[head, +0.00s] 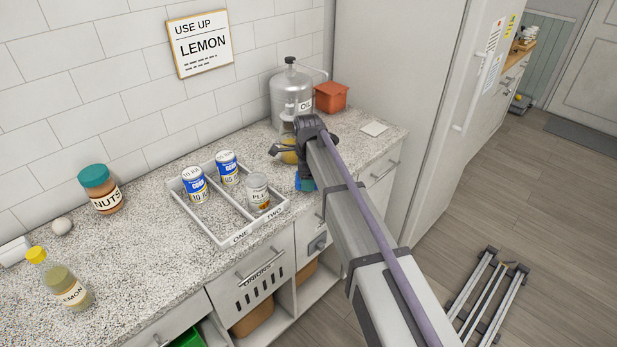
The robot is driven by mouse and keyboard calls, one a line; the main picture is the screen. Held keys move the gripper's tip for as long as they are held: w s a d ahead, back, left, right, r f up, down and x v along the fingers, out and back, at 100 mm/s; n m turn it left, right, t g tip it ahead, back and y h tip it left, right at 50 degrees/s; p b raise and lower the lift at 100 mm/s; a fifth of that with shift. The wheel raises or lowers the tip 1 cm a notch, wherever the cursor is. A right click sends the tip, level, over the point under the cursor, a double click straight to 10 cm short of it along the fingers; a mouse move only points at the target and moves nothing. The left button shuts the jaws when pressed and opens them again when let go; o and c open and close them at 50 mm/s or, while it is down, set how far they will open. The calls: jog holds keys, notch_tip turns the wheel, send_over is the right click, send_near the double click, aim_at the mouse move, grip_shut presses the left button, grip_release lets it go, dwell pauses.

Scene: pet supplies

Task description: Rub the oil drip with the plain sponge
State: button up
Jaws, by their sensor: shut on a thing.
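My gripper (305,175) points down over the counter near its front edge, right of the white tray, and is largely hidden by my own wrist. It is shut on a small blue block (305,185), which looks like the plain sponge; only a little of it shows. I cannot tell whether it touches the counter. The metal oil can (297,92), labelled OIL, stands behind my wrist against the wall. A yellowish thing (289,156) shows partly behind my wrist, too covered to identify. I cannot make out the oil drip.
A red container (331,96) and a flat white square (374,128) lie to the right. A nuts jar (101,190) and lemon bottle (62,280) stand left.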

aim_at(290, 182)
notch_tip(290, 182, down, 4)
jog(key=b, duration=0.3)
jog(key=shift+r, duration=0.15)
jog(key=shift+w+a+r+p, duration=0.35)
jog(key=shift+w+a, duration=0.25)
jog(key=shift+w, duration=0.1)
jog(key=shift+w+a, duration=2.1)
jog(key=shift+a, duration=0.1)
jog(key=shift+s+d, duration=2.75)
jog(key=shift+s, duration=0.05)
notch_tip(290, 182, up, 8)
jog(key=p, duration=0.7)
jog(key=shift+f, duration=0.25)
jog(key=shift+f, duration=0.1)
jog(key=f+b, duration=0.5)
jog(key=f, duration=0.1)
jog(key=shift+w+b, duration=0.2)
jog(key=shift+b, duration=0.15)
